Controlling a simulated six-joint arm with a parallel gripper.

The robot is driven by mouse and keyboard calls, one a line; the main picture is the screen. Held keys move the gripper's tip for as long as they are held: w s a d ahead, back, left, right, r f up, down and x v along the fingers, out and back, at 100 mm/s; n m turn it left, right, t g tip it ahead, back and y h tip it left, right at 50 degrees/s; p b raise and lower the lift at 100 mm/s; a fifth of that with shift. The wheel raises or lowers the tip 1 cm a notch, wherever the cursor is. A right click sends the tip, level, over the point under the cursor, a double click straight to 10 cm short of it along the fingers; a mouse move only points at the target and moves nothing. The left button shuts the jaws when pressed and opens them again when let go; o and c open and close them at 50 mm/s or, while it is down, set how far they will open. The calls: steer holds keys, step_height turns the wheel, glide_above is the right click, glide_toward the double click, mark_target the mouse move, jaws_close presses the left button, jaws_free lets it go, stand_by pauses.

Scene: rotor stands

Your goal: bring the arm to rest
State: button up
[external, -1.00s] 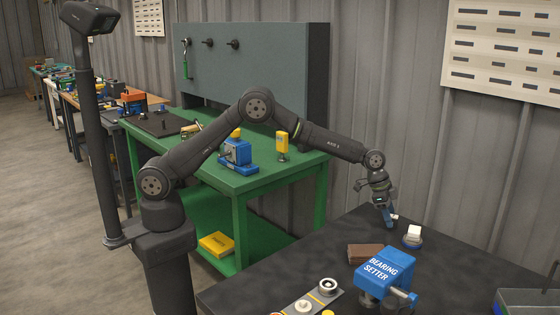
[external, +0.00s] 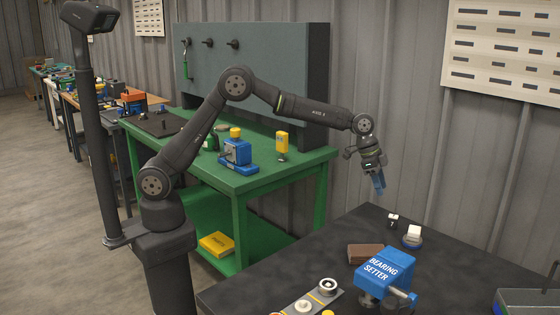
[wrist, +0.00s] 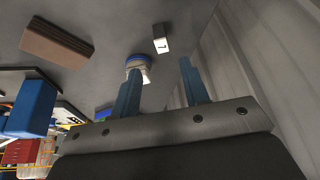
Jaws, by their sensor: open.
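My gripper (external: 378,186) hangs above the far edge of the dark table (external: 300,270), apart from everything on it. In the wrist view its two blue fingers (wrist: 158,80) stand apart with nothing held between them. A small black and white block (external: 393,220) stands on the table below it; in the wrist view this block (wrist: 160,39) shows a dark mark on its white face. Beside it is a white piece on a round blue base (external: 413,236), partly behind a finger in the wrist view (wrist: 138,67).
A brown block (external: 366,254) and the blue bearing setter (external: 384,275) stand nearer the front. A tray with round parts (external: 307,300) lies at the front left. A green workbench (external: 270,180) stands behind my arm. The air around my gripper is clear.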

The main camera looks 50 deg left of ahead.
mark_target(390, 215)
steer(key=x, duration=1.2)
steer(key=shift+f, duration=0.1)
steer(key=shift+r, duration=1.7)
